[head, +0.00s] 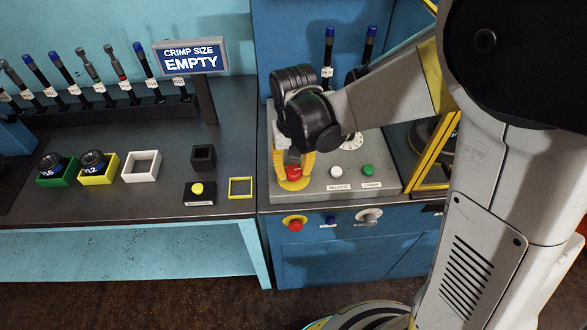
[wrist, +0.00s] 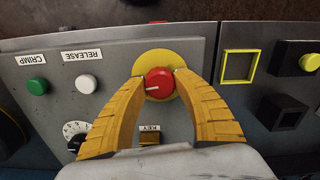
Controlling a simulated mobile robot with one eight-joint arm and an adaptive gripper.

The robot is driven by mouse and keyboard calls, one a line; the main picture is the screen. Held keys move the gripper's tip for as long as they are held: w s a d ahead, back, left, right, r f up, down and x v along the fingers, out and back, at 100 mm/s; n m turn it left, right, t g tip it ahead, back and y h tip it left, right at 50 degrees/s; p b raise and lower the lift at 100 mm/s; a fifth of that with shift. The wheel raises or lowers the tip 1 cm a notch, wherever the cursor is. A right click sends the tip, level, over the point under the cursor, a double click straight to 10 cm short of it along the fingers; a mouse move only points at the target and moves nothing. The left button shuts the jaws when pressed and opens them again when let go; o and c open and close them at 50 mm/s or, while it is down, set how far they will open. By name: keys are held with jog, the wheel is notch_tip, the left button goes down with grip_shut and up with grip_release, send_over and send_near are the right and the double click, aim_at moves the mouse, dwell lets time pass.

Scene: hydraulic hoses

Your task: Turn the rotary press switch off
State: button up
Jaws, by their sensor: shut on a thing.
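The rotary press switch is a red knob with a white mark on a yellow disc (wrist: 158,83), set in the grey sloped panel. In the wrist view the mark points left, slightly downward. In the head view the red knob (head: 293,172) shows between the fingers. My gripper (wrist: 161,84) has its two yellow fingertips closed against opposite sides of the knob. In the head view my gripper (head: 294,170) comes down on it from above, hiding part of the panel behind.
A white release button (head: 337,172), a green crimp button (head: 368,171) and a dial (wrist: 75,132) are near. A key switch (wrist: 150,136) lies between the fingers. Below are a red emergency button (head: 294,222) and a grey knob (head: 369,217). A sign (head: 191,57) reads EMPTY.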

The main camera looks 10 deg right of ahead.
jog(key=n, duration=1.2)
jog(key=shift+n, duration=2.1)
jog(key=o, duration=1.2)
